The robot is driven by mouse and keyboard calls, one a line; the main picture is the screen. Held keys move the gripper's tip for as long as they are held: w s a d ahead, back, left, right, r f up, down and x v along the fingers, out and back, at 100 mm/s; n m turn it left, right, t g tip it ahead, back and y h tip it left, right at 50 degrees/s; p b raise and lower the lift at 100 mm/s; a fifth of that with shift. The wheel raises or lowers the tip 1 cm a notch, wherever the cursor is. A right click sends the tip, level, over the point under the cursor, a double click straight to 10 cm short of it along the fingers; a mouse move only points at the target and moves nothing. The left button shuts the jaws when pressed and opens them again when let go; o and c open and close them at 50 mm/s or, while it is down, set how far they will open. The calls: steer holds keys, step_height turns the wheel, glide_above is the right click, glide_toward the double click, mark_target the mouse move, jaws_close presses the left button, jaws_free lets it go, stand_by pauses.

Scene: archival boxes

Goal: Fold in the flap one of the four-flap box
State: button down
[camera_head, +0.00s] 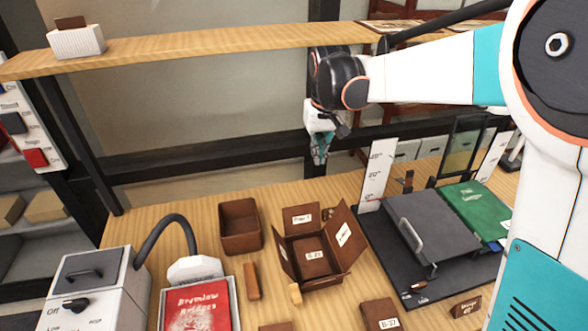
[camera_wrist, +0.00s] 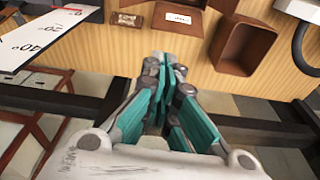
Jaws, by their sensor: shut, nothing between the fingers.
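The four-flap box (camera_head: 313,262) is brown and stands on the wooden table, with a label on its floor and its flaps raised or leaning outward. Its back flap (camera_head: 300,217) and right flap (camera_head: 344,236) bear white labels. I cannot read which is flap one. In the wrist view a labelled brown flap (camera_wrist: 180,18) shows at the top edge; the rest of the box is cut off. My gripper (camera_head: 320,158) points down above and behind the table's back edge, apart from the box. Its teal fingers (camera_wrist: 170,72) are shut and empty.
An open brown box (camera_head: 240,227) stands left of the four-flap box; it also shows in the wrist view (camera_wrist: 247,47). A red book (camera_head: 198,308) lies front left. A shelf (camera_head: 200,43) spans behind.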

steer(key=w+a+f+g+p, duration=0.1)
steer(key=w+a+f, duration=0.25)
steer(key=f, duration=0.25)
steer(key=w+a+f+g, duration=0.1)
steer(key=w+a+f, duration=0.2)
steer(key=w+f, duration=0.2)
steer(key=b, duration=0.3)
glide_toward(302, 219)
steer(key=shift+w+a+f, duration=0.9)
steer(key=shift+w+f, duration=1.1)
steer(key=shift+w, duration=0.3)
steer(key=shift+n+h, duration=0.3)
